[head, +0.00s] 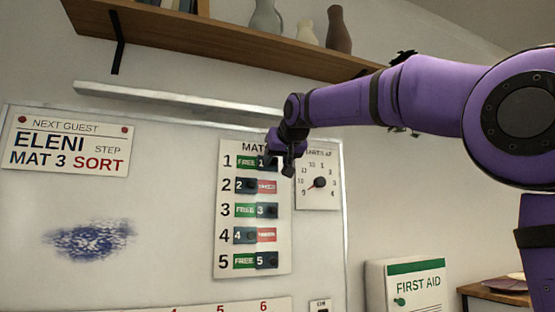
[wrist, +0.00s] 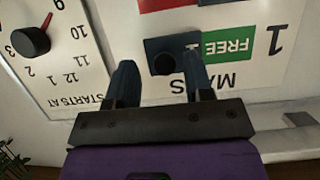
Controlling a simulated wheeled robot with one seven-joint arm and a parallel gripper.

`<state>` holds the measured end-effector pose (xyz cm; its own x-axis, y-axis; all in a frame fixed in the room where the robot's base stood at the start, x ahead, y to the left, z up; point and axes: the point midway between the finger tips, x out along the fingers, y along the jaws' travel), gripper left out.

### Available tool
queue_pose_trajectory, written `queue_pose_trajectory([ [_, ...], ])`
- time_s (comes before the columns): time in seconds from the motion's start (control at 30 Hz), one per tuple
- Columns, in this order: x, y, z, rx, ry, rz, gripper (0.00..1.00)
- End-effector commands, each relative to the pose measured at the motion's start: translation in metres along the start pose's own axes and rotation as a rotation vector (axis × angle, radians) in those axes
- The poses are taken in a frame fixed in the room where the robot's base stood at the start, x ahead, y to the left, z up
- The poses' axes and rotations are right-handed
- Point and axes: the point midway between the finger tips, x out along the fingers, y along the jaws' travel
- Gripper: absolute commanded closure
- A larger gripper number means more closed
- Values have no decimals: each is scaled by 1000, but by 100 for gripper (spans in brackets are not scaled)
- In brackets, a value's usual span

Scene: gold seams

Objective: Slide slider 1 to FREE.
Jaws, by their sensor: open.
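The MATS panel (head: 228,262) on the wall has five numbered rows. Slider 1 (head: 262,163) is a dark block at the right of the top row, with the green FREE label showing on its left. The wrist view is upside down and shows slider 1 with its round knob (wrist: 163,58) beside the green FREE label (wrist: 230,42). My gripper (head: 287,163) is open and empty at the panel's upper right. In the wrist view my fingers (wrist: 160,82) point toward the panel, one on either side of the knob's line. Contact cannot be told.
Sliders 3 (head: 266,210) and 5 (head: 266,260) are also at the right, showing FREE. Sliders 2 (head: 245,186) and 4 (head: 244,236) are at the left, showing red. A dial (head: 320,183) stands close right. A ledge (head: 170,98) and shelf (head: 230,38) are above.

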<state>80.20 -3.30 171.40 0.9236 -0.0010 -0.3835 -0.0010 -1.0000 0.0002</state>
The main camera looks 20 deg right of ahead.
Motion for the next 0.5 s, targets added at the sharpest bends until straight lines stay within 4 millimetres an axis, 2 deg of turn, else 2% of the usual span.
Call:
queue_pose_trajectory([
  [0.17,-21,0,-1,0,3,-1,52],
  [0.5,-82,1,0,0,2,1,52],
])
